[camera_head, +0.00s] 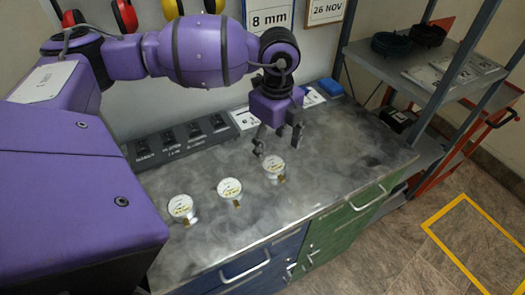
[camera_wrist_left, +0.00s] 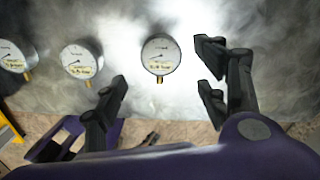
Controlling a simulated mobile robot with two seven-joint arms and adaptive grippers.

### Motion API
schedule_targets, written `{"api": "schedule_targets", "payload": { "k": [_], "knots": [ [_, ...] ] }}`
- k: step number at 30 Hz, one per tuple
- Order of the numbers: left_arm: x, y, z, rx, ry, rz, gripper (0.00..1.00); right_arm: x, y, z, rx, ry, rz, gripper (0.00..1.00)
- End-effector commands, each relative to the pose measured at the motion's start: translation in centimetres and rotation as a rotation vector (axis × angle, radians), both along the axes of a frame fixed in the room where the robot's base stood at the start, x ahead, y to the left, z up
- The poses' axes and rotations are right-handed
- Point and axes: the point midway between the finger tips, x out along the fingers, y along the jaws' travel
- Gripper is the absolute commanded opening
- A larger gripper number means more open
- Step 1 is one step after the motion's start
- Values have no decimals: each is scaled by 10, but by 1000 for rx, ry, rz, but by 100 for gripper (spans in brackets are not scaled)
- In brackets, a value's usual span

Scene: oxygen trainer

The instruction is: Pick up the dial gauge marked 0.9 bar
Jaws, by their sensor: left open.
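Three round white dial gauges with brass stems lie in a row on the grey workbench: a left one (camera_head: 181,206), a middle one (camera_head: 229,188) and a right one (camera_head: 274,168). Their markings are too small to read, so I cannot tell which is 0.9 bar. My left gripper (camera_head: 277,148) is open and empty, above and just behind the right gauge. In the left wrist view the right gauge (camera_wrist_left: 160,55) shows between the spread fingers (camera_wrist_left: 160,84); the middle gauge (camera_wrist_left: 82,60) and left gauge (camera_wrist_left: 15,57) are further left. My right gripper is out of view.
A dark labelled strip (camera_head: 185,140) with several slots runs along the back of the workbench (camera_head: 350,145). A blue box (camera_head: 330,87) stands at the back right. A metal shelf (camera_head: 440,75) stands right of the bench. The bench's right part is clear.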

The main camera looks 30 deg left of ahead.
Motion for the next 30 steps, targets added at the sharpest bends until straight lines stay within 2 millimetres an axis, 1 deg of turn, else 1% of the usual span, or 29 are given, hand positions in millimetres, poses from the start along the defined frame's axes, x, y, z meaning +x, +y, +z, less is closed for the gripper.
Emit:
{"api": "schedule_targets", "payload": {
  "k": [2, 5, 13, 18, 21, 29, 30],
  "knots": [
    [0, 0, -1, -1, 0, -1, 66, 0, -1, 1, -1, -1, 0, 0],
    [0, -1, -9, -1, 2, -1, 66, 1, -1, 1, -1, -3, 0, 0],
    [-2, 0, -40, 0, 0, -1, 66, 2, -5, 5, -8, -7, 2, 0],
    [-3, 0, -66, -1, 1, -1, 66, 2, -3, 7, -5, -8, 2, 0],
    [-2, 0, -75, 0, 0, 0, 66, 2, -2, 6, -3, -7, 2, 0],
    [-2, 0, -78, 0, -1, 0, 66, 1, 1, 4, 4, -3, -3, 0],
    [-2, 0, -78, 0, -1, 0, 61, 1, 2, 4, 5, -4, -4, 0]
  ]
}}
